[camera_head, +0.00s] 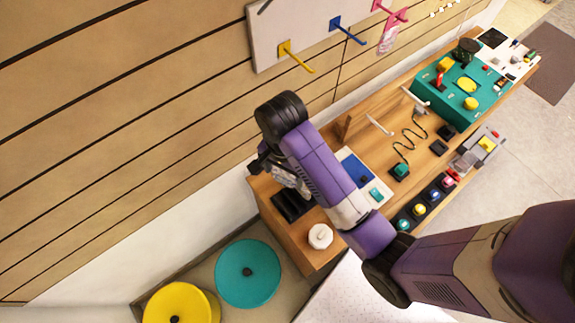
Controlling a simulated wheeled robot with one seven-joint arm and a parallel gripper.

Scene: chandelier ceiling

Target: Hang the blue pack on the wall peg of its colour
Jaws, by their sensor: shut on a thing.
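The blue peg (347,32) sticks out of a white wall board (290,32) at the top, between a yellow peg (297,58) and a pink peg (392,13). The blue peg looks bare. My gripper (262,164) shows only in part, below and left of the peg, by the bench's near-left end. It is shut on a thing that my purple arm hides. I cannot make out a blue pack in its jaws. A flat blue rectangle (355,168) on a white plate shows beside my arm; I cannot tell what it is.
A pink pack (388,40) hangs at the pink peg. The wooden bench (330,130) carries a teal box (466,100), a black cable, several coloured buttons and a white knob (320,236). Teal (248,272) and yellow (178,304) round stools stand below. Slatted wall left of the board is clear.

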